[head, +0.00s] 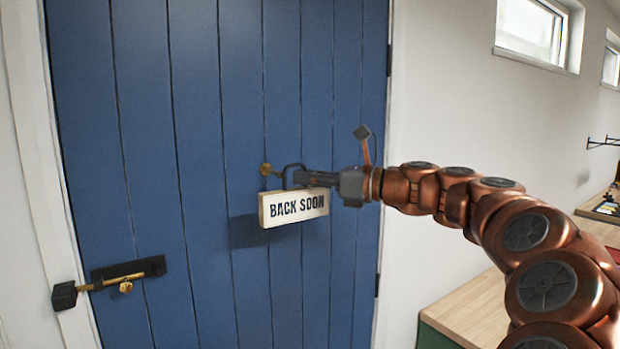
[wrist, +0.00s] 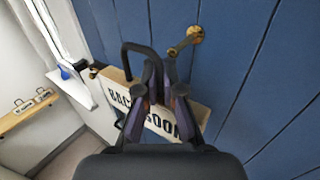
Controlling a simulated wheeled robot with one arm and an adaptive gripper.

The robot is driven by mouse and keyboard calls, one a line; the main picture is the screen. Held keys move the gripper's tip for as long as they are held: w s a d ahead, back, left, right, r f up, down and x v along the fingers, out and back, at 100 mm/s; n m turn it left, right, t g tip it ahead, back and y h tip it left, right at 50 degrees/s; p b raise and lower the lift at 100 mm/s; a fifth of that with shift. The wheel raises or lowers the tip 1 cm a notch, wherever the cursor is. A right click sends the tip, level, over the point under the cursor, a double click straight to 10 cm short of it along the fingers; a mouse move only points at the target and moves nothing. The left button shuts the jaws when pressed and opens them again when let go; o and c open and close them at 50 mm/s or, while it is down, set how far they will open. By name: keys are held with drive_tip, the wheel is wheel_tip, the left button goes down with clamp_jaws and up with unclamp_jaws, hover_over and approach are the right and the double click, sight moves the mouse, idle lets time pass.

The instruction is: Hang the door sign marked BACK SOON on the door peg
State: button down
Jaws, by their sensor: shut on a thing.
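The BACK SOON sign (head: 293,208) is a pale wooden block with dark letters and a dark wire loop (head: 286,169) on top. My gripper (head: 300,177) is shut on the loop and holds the sign in front of the blue door, slightly tilted. In the wrist view, the sign (wrist: 188,112) is partly hidden by my fingers (wrist: 154,75). The brass door peg (head: 266,169) is just left of the loop in the head view. In the wrist view the peg (wrist: 195,35) is right of the loop (wrist: 126,58), seemingly apart from it.
The blue door (head: 200,90) carries a brass and black bolt (head: 125,280) at lower left. A wood-topped counter (head: 465,310) stands at right. The wrist view shows a wooden shelf (wrist: 22,118) with small white tags (wrist: 42,93) at left. The door around the peg is otherwise clear.

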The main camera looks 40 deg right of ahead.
drive_tip(key=w, duration=0.1)
drive_tip(key=w+b, duration=0.1)
drive_tip(key=w, duration=0.1)
drive_tip(key=w+r, duration=0.1)
drive_tip(key=w, duration=0.1)
drive_tip(key=shift+w+d+b, duration=0.2)
drive_tip(key=shift+d+b, duration=0.05)
drive_tip(key=shift+b, duration=0.1)
idle(0.9)
drive_tip(key=shift+a+f, duration=0.1)
drive_tip(key=shift+a, duration=0.05)
